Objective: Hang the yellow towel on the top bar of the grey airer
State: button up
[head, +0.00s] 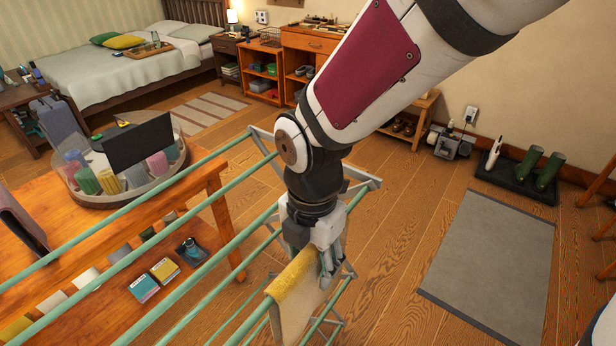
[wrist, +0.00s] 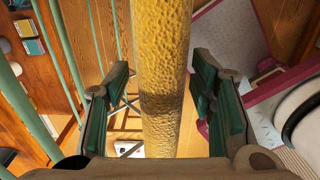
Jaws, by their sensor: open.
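The yellow towel (head: 296,280) lies folded over a green bar near the right end of the airer (head: 226,225), its paler side hanging below on the near side. It looks like one of the upper bars, though the arm and towel hide part of it. My gripper (head: 325,268) is directly above and beside the towel's right end, pointing down. In the wrist view the towel (wrist: 163,60) runs as a yellow strip between my two open fingers (wrist: 163,90), with a gap on each side. The far side of the towel is hidden.
A wooden table (head: 150,225) with a round tray (head: 110,198) of rolled cloths stands behind the airer at left. A grey mat (head: 490,262) and boots on a black tray (head: 515,182) lie to the right. Wooden floor between is clear.

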notch_tip(320, 180, up, 9)
jog(key=shift+r, duration=0.3)
jog(key=shift+d+r, duration=0.25)
jog(key=s+d+r+m+t, duration=0.2)
jog(key=d+m, duration=0.6)
jog(key=m, duration=0.6)
jog(key=s+d+r+m+t, duration=0.2)
jog(key=s+d+m, duration=0.3)
jog(key=d+m, duration=0.4)
jog(key=r+m, duration=0.1)
jog(key=m, duration=0.4)
jog(key=shift+s+d+r+t, duration=0.15)
jog(key=shift+s+r+t, duration=0.2)
jog(key=shift+r+t, duration=0.05)
jog(key=shift+c, duration=0.5)
